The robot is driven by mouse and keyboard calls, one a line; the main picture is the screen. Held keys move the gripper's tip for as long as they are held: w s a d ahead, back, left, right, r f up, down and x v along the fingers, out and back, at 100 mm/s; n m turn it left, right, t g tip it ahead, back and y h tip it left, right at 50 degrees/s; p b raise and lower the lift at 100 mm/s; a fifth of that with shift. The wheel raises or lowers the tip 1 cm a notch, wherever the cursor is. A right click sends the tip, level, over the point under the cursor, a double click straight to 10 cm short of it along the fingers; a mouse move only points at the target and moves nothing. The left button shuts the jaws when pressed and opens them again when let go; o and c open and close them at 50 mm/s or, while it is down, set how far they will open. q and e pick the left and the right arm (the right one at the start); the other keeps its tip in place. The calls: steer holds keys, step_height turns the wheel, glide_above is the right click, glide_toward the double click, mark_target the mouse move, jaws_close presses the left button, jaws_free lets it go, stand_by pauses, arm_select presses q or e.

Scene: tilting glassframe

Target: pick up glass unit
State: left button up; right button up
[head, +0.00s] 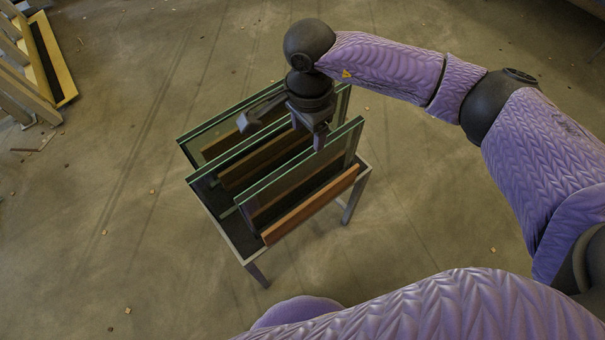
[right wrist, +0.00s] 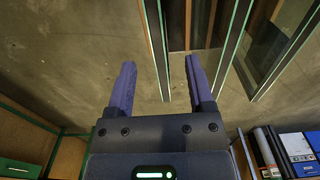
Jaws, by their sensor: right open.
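Several glass units with green edges stand upright in a small metal-legged rack (head: 222,230) in the head view. The front glass unit (head: 335,150) leans near a wooden bar, and the middle glass unit (head: 215,171) and back glass unit (head: 200,133) stand behind it. In the right wrist view a glass edge (right wrist: 155,45) runs between the open fingers, apart from both. The gripper partly hides the panes. My left gripper is not seen.
An orange-brown wooden bar (head: 310,205) runs along the rack's front. A yellow wooden frame (head: 52,60) stands at the far left. The concrete floor (head: 110,200) around the rack is mostly clear, with small scraps. Shelves with binders (right wrist: 290,150) show in the right wrist view.

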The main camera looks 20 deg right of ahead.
mark_target(304, 155)
steer(key=f+b, duration=0.1)
steer(key=f, duration=0.1)
steer(key=f+b, duration=0.1)
steer(key=f, duration=0.2)
steer(key=a+f+b, duration=0.1)
steer(key=f+b, duration=0.1)
steer(key=f, duration=0.1)
steer(key=shift+s+f, duration=0.1)
steer(key=shift+s, duration=0.3)
steer(key=shift+r, duration=0.2)
steer(key=c, duration=0.7)
jaws_close()
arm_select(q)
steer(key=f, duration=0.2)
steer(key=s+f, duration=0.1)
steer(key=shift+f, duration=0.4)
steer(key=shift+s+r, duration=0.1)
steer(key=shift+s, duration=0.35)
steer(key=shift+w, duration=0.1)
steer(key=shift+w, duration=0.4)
